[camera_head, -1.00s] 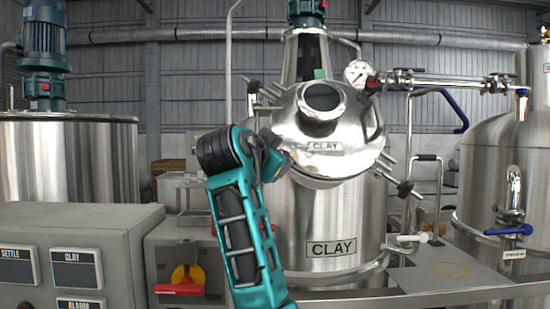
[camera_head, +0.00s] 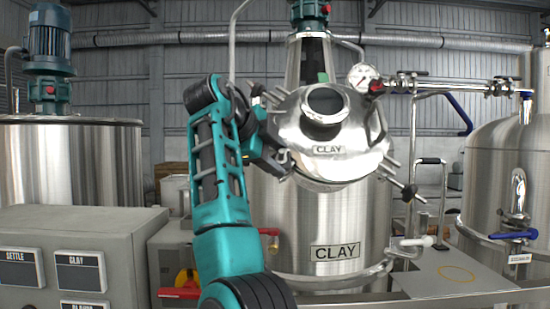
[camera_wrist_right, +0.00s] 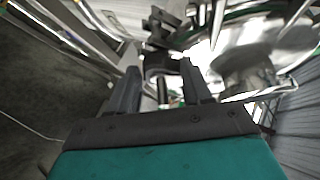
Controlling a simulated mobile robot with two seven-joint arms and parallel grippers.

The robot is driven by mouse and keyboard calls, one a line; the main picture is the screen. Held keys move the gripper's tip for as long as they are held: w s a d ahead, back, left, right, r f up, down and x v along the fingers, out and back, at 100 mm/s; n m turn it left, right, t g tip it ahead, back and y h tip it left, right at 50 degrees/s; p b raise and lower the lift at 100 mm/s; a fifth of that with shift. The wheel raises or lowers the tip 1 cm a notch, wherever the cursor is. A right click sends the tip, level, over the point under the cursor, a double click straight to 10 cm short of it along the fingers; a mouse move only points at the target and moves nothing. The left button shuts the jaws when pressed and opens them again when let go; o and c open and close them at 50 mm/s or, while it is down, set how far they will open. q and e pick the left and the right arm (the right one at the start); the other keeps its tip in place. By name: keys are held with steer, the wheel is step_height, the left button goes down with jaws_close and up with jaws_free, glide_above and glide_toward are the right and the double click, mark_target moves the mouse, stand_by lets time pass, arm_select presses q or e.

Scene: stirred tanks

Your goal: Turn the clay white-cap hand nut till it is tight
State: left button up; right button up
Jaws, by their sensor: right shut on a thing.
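The clay tank (camera_head: 335,215) stands in the middle of the head view, its tilted steel lid (camera_head: 350,158) marked CLAY. My left gripper is not in view.
Other bolts stick out around the lid, with a dark nut (camera_head: 409,192) at right. A pressure gauge (camera_head: 362,77) and a pipe with valves (camera_head: 450,86) are above right. A grey control panel (camera_head: 75,250) stands at front left. A flat steel plate (camera_head: 450,275) lies at right.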

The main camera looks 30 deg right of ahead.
steer(key=m+y, duration=0.1)
steer(key=m, duration=0.1)
steer(key=m+g+y, duration=0.1)
steer(key=m, duration=0.1)
steer(key=shift+w+d+r, duration=0.1)
steer(key=shift+d+r, duration=0.05)
steer(key=shift+r, duration=0.05)
steer(key=shift+m+y, duration=0.3)
stand_by(0.3)
steer(key=o, duration=1)
steer(key=shift+o, duration=0.2)
steer(key=v, duration=1.3)
steer(key=shift+w, duration=0.1)
